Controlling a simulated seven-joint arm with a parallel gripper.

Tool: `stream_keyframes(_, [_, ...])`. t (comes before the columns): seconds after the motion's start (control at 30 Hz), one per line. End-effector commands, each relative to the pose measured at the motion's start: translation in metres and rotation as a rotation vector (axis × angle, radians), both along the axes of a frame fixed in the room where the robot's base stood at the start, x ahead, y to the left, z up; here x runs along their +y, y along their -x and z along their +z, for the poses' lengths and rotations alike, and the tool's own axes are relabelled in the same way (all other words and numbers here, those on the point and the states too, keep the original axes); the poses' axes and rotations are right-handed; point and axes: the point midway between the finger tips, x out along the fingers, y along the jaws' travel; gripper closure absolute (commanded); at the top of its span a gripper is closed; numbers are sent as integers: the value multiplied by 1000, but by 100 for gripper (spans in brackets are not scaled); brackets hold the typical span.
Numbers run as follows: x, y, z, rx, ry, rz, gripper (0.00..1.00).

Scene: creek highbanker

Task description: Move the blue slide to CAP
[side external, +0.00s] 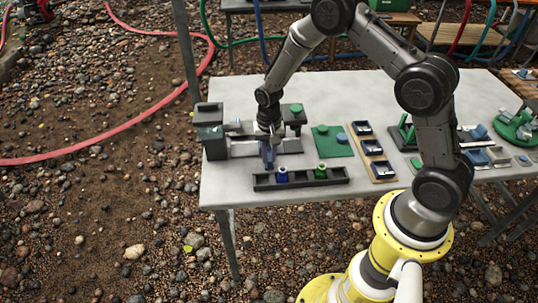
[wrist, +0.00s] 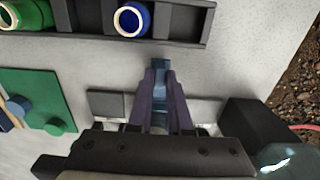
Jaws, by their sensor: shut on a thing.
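My gripper (side external: 268,163) points down at the front edge of a grey rail fixture (side external: 240,149) at the table's left end. In the wrist view my gripper (wrist: 161,75) has its two purple-tinted fingers closed on a narrow blue piece, which looks like the blue slide (wrist: 160,64). The slide sits between the fingers, its end showing past the tips. Grey rail parts (wrist: 108,104) lie on both sides of the fingers. The fingers and my wrist hide how the slide meets the rail. No CAP lettering is readable in either view.
A black rack (side external: 264,183) holding a blue cylinder (side external: 282,175) and a green cylinder (side external: 321,170) stands just in front. A dark post (side external: 211,132) rises at the fixture's left end. A green board (side external: 333,147) and a wooden tray (side external: 374,157) lie right.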

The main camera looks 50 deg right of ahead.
Motion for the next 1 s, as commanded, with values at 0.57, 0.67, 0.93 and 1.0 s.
stream_keyframes(0.57, [-10,9,1,-1,0,-1,100])
stream_keyframes(0.67, [-14,13,1,0,0,-2,100])
stream_keyframes(0.93, [-24,23,1,-3,0,-2,100])
stream_keyframes(1.0, [-27,26,1,-2,1,-2,100])
